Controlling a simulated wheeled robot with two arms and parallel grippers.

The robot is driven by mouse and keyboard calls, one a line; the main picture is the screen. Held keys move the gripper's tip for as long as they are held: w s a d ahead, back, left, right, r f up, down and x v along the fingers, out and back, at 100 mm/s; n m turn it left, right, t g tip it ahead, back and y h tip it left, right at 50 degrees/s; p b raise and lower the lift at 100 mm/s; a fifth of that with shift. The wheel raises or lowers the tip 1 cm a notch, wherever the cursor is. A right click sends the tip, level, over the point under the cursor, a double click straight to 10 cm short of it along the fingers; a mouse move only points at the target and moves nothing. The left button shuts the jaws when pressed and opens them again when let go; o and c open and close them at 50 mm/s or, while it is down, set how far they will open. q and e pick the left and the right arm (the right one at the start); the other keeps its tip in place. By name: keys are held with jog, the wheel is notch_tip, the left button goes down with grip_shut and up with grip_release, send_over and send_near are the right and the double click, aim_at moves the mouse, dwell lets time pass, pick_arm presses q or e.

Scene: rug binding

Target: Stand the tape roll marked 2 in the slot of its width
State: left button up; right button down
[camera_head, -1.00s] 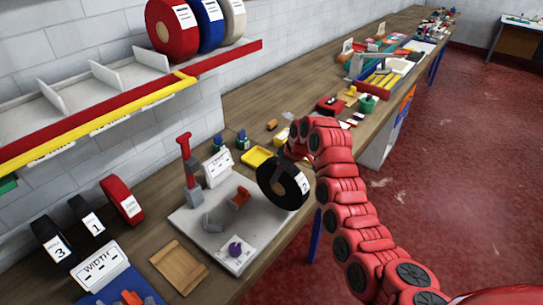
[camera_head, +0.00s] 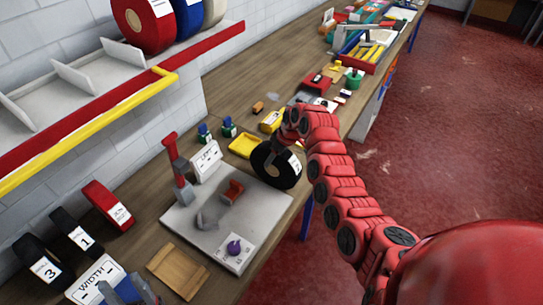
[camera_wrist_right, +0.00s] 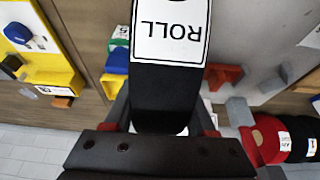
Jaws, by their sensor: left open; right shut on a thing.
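The black tape roll (camera_head: 268,172) has a white label; its number, 2 in the earlier head view, is hard to read now. My right gripper (camera_head: 285,142) is shut on it, holding it upright by the far corner of the grey board (camera_head: 255,200). In the right wrist view the roll (camera_wrist_right: 165,95) fills the middle, its label reading ROLL upside down. The shelf (camera_head: 100,95) has empty slots between grey dividers (camera_head: 75,80) behind a red and yellow front edge.
Rolls marked 3 (camera_head: 42,262) and 1 (camera_head: 75,232) and a red roll (camera_head: 108,205) stand near the wall by a WIDTH card (camera_head: 97,282). A red lever tool (camera_head: 178,165) stands on the board. Large rolls (camera_head: 143,25) sit on the shelf's right end.

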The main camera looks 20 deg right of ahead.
jog(key=shift+d+f, duration=0.1)
jog(key=shift+d, duration=0.1)
jog(key=c, duration=0.5)
grip_release()
jog(key=shift+s+d, duration=0.1)
jog(key=shift+o, duration=1.4)
jog(key=shift+a, duration=0.2)
